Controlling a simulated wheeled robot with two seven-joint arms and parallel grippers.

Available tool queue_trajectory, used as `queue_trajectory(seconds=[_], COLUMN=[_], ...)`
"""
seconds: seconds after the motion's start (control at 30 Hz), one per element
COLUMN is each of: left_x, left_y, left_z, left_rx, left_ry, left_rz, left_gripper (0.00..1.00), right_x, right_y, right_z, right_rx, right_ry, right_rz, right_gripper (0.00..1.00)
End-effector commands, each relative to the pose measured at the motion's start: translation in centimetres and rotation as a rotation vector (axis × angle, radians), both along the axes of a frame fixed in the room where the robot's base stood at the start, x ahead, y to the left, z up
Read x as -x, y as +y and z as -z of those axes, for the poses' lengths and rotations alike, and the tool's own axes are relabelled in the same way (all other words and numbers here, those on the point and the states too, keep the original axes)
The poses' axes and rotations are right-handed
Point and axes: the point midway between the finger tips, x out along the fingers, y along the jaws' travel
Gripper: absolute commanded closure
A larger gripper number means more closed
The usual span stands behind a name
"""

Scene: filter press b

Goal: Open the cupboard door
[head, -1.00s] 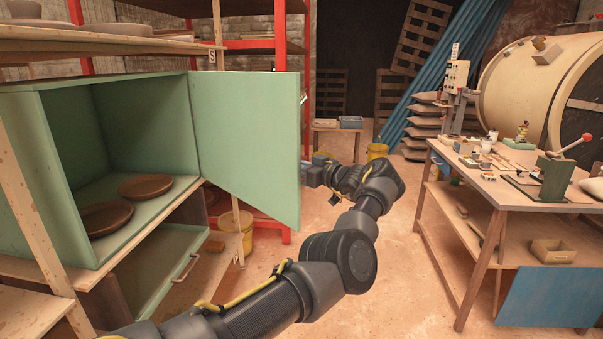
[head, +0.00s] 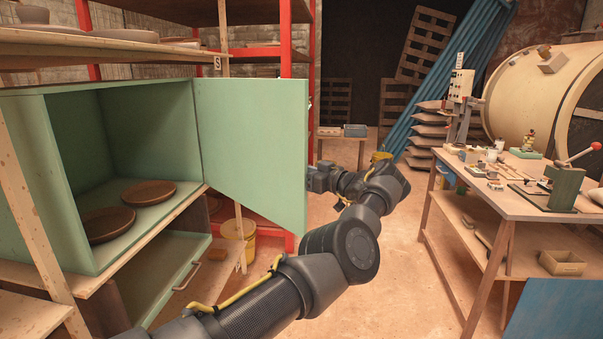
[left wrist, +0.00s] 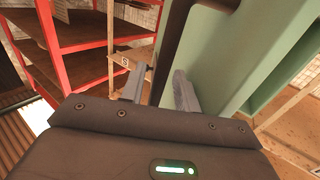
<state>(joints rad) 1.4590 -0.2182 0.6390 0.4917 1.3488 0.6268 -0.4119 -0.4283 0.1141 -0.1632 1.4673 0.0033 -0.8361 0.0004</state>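The green cupboard (head: 62,180) stands at the left with its door (head: 250,145) swung wide open. Brown round plates (head: 148,193) sit inside. My left arm reaches past the door's free edge, and my left gripper (head: 313,178) is at the far side of that edge, its fingers mostly hidden in the head view. In the left wrist view my left gripper (left wrist: 158,86) has its two fingers apart, with a dark handle bar (left wrist: 176,40) running between them beside the green door (left wrist: 228,50). A gap shows beside the bar. My right gripper is not in view.
A lower green drawer or flap (head: 175,275) hangs open under the cupboard. A yellow bucket (head: 240,238) and red shelving (head: 290,120) are behind the door. A workbench (head: 480,195) with tools stands at the right. The floor (head: 400,270) between is clear.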

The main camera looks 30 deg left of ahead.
Motion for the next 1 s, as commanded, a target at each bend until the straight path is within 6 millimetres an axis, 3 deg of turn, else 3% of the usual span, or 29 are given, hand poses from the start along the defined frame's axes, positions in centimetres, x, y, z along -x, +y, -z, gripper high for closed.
queue_trajectory(seconds=[0.27, 0.63, 1.0], left_x=[0.0, 0.8, 1.1], left_y=[-1.1, -8.3, -10.9], left_z=[0.1, 0.2, 0.0], left_rx=[0.001, 0.004, 0.000], left_ry=[0.000, 0.000, 0.000], left_rz=[0.004, 0.005, 0.001], left_gripper=[0.69, 0.69, 0.69], right_x=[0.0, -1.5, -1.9], right_y=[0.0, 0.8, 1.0], right_z=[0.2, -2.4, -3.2], right_rx=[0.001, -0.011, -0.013], right_ry=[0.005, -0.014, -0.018], right_rz=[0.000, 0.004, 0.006], right_gripper=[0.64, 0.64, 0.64])
